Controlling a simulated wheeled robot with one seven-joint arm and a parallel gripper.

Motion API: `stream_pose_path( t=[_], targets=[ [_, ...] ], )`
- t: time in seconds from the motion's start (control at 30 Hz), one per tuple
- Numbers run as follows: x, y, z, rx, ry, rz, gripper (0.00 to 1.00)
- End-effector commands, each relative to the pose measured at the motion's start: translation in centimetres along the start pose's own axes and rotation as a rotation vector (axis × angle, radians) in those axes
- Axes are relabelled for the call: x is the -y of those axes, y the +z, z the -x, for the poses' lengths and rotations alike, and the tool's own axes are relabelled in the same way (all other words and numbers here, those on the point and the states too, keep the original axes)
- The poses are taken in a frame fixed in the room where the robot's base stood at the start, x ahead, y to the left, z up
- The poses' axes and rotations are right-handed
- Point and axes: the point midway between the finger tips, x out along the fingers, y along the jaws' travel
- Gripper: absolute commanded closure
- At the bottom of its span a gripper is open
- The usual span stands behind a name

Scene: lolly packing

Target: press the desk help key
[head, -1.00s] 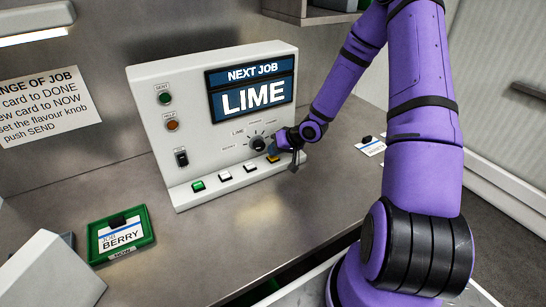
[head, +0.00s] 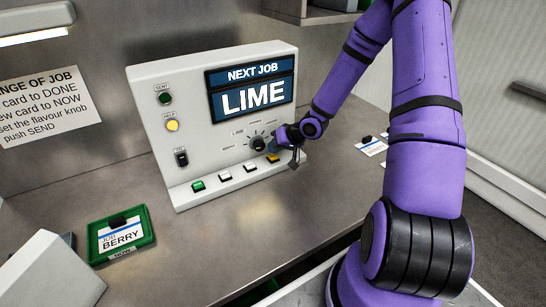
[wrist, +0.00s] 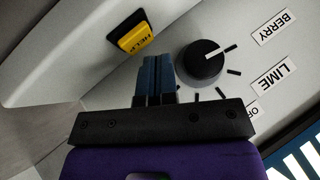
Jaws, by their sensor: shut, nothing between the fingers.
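The yellow help key (head: 273,158) is at the right end of the key row on the desk panel's sloped front. In the wrist view the key, marked HELP (wrist: 136,38), sits in a black frame just beyond my fingertips. My gripper (wrist: 157,60) is shut, its two blue fingers together with nothing between them. The fingertips are close to the key, but I cannot tell if they touch it. In the head view my gripper (head: 278,148) is at the panel's lower right. The lamp labelled HELP (head: 172,126) is lit yellow.
The flavour knob (wrist: 203,62) is close beside my fingers. White keys (head: 225,176) and a green key (head: 198,186) lie left of the help key. The panel screen (head: 252,87) reads NEXT JOB LIME. A green tray (head: 150,238) holds a BERRY card.

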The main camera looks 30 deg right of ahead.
Motion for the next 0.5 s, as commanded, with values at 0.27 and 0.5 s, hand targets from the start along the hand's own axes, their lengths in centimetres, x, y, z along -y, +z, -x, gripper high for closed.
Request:
stream_pose_path(
  t=[0.27, 0.5],
  targets=[
    [0.20, -0.16, 0.23, 0.000, -0.001, 0.000, 1.00],
    [0.46, -0.49, 0.66, -0.001, -0.001, 0.001, 1.00]
  ],
)
